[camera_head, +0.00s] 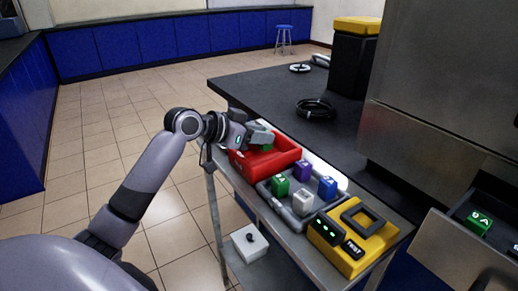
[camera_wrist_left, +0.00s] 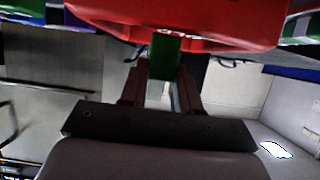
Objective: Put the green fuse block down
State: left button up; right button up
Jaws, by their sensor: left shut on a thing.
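My left gripper (camera_head: 262,139) is shut on a green fuse block (camera_head: 267,147), at the red tray (camera_head: 285,147). In the left wrist view the green block (camera_wrist_left: 165,56) sits between the two fingers (camera_wrist_left: 163,82), against the background of the red tray (camera_wrist_left: 200,15). The gripper hides part of the block, and I cannot tell whether it touches the tray floor. Another green block (camera_head: 280,186) stands in the grey rack (camera_head: 265,190). A third green block (camera_head: 479,222) is in the open drawer at right. My right gripper is not in view.
The grey rack also holds a purple block (camera_head: 303,170), a blue block (camera_head: 327,187) and a white block (camera_head: 302,204). A yellow device (camera_head: 378,240) stands in front of it. A black cable coil (camera_head: 315,108) lies on the dark bench (camera_head: 265,88). A white box (camera_head: 249,243) is below.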

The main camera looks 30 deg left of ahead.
aim_at(260, 148)
pick_arm(q)
jog(key=shift+f, duration=1.95)
jog(key=shift+f, duration=0.1)
jog(key=o, duration=1.1)
jog(key=shift+c, duration=0.2)
jog(key=v, duration=1.2)
